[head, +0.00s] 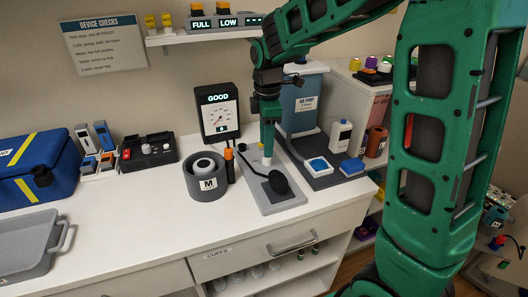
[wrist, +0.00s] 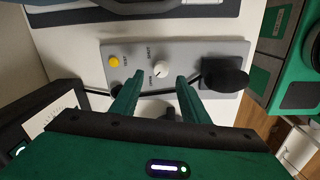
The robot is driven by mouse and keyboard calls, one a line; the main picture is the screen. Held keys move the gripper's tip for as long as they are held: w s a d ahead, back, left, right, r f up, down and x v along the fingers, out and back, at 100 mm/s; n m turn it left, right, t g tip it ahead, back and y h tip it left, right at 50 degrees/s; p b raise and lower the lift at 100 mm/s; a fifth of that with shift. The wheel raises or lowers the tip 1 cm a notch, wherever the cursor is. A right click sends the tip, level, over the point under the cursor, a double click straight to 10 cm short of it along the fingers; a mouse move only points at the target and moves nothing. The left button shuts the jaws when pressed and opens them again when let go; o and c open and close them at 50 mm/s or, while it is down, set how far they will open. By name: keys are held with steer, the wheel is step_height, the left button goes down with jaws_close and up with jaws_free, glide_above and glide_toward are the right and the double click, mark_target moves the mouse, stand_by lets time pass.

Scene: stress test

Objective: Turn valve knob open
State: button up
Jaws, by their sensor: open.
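A small white round valve knob (wrist: 161,69) with a dark pointer mark sits on a grey panel (wrist: 205,52), with small lettering beside it that I cannot read surely. My gripper (wrist: 159,80) is open, with its two green fingers apart at the near side of the knob and nothing held. I cannot tell whether the fingers touch the knob. In the head view my gripper (head: 267,152) points down over the grey panel (head: 284,203) on the white counter, largely hiding the knob. A yellow button (wrist: 114,62) and a black bulb (wrist: 225,74) are on the same panel.
A gauge reading GOOD (head: 218,112) and a grey cup marked M (head: 206,180) stand left of the panel. A blue-grey unit (head: 303,105) stands behind right. A blue bag (head: 38,168) and grey tray (head: 25,250) are far left. The front-middle counter is clear.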

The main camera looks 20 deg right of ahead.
mark_target(269, 159)
step_height(269, 159, up, 6)
steer(key=shift+f, duration=0.1)
stand_by(0.4)
steer(key=s+d+m, duration=1.2)
steer(key=s+d, duration=0.1)
steer(key=s, duration=0.3)
steer(key=s+d+f+m, duration=0.1)
steer(key=s+f+m, duration=0.1)
steer(key=s+m, duration=0.3)
steer(key=s+d+f+m, duration=0.2)
steer(key=s+m, duration=0.3)
steer(key=s, duration=0.5)
steer(key=shift+s+f+g, duration=0.15)
steer(key=shift+f+g, duration=0.15)
steer(key=shift+f, duration=0.4)
